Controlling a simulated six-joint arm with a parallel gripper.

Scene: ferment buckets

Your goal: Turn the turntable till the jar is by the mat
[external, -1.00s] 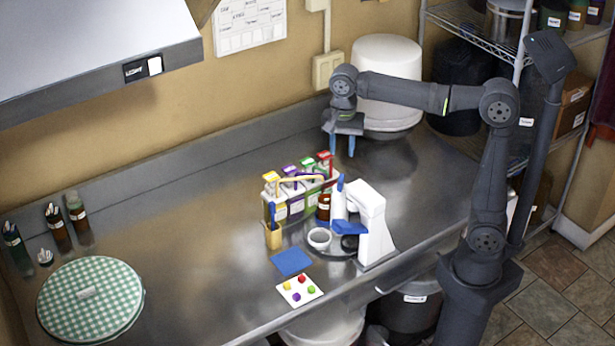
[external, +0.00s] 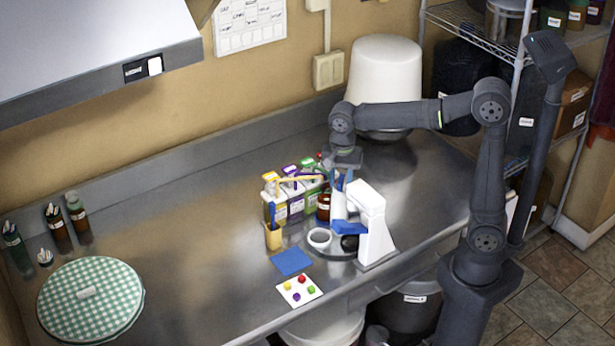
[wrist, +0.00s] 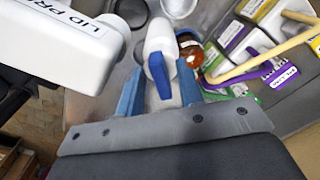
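The grey turntable (external: 338,255) is a low disc mostly hidden by what stands on and around it, left of the white lid press (external: 373,222). A brown jar (external: 323,206) stands at its back left; it also shows in the wrist view (wrist: 190,52). A white bottle with a blue top (wrist: 159,42) stands beside the jar. The blue mat (external: 292,262) lies in front, to the left of the turntable. My gripper (wrist: 160,74) is open above the bottle, one blue finger on each side of its blue top. Whether they touch it is unclear.
A white ring-shaped dish (external: 319,238) sits at the turntable's front left. Several labelled cartons (external: 296,200) and a brush holder (external: 273,237) crowd the left side. A white card with coloured dots (external: 299,291) lies in front of the mat.

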